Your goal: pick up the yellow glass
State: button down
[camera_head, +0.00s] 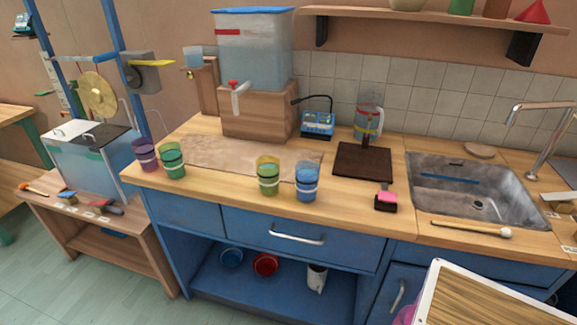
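The yellow glass (268,176) stands upright on the wooden counter (222,185), near its front edge. Its upper part is yellow, its lower part looks greener, and a pale band runs round it. A blue glass (307,181) stands just to its right, with a small gap. A green glass (172,160) and a purple glass (145,154) stand further left on the counter. My gripper is not in view.
A large water tank (254,50) with a tap stands on a wooden block behind the glasses. A dark board (362,162), a pink-and-black item (386,199) and a sink (470,185) are to the right. A wooden-topped surface (490,300) fills the lower right corner. Floor shows at lower left.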

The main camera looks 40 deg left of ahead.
aim_at(268, 166)
jog(key=u, duration=1.85)
jog(key=j+z, duration=0.15)
jog(key=z, duration=0.3)
jog(key=j+z, duration=0.2)
jog(key=z, duration=0.25)
jog(key=j+z, duration=0.2)
jog(key=z, duration=0.25)
jog(key=j+z, duration=0.15)
jog(key=z, duration=0.3)
jog(key=k+j+z, duration=0.25)
jog(key=k+j, duration=0.15)
jog(key=j, duration=0.2)
jog(key=k+j+z, duration=0.2)
jog(key=k+j, duration=0.25)
jog(key=j, duration=0.15)
